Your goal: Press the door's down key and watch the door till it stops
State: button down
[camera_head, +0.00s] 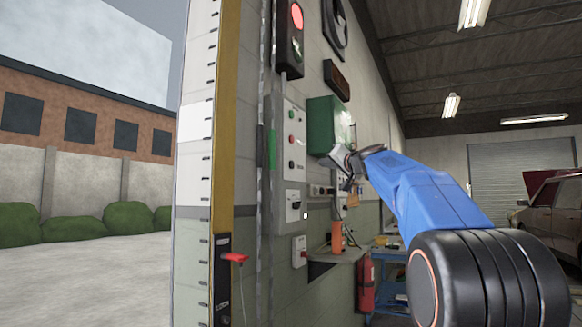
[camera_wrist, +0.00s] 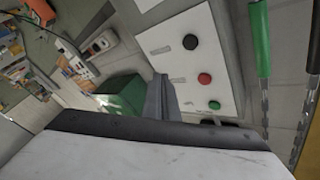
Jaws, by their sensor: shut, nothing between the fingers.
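The key panel (camera_head: 300,177) is a pale plate on the wall beside the doorway. It carries a green key (camera_head: 291,115) at the top, a red key (camera_head: 291,140) and a black key (camera_head: 291,165) below; I cannot read which is down. In the wrist view the black key (camera_wrist: 190,42), red key (camera_wrist: 205,78) and green key (camera_wrist: 214,105) show, apart from the fingers. My gripper (camera_head: 343,160) is shut and empty, right of the panel; its fingers (camera_wrist: 162,98) show in the wrist view. The doorway at left opens onto a yard; no door leaf shows there.
A red lamp (camera_head: 297,16) is lit above the panel. A green box (camera_head: 322,125) hangs right of it. A marked strip (camera_head: 198,120) edges the doorway. A workbench ledge (camera_head: 340,256) and red extinguisher (camera_head: 366,286) stand below. A shutter (camera_head: 512,172) and car (camera_head: 560,215) are behind.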

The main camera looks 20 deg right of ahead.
aim_at(292, 165)
jog(key=shift+a, duration=0.1)
jog(key=w+a, duration=0.5)
jog(key=w, duration=0.2)
dwell(0.4)
jog(key=shift+a, duration=0.2)
dwell(1.8)
jog(key=shift+w+a, duration=0.2)
jog(key=shift+w, duration=0.05)
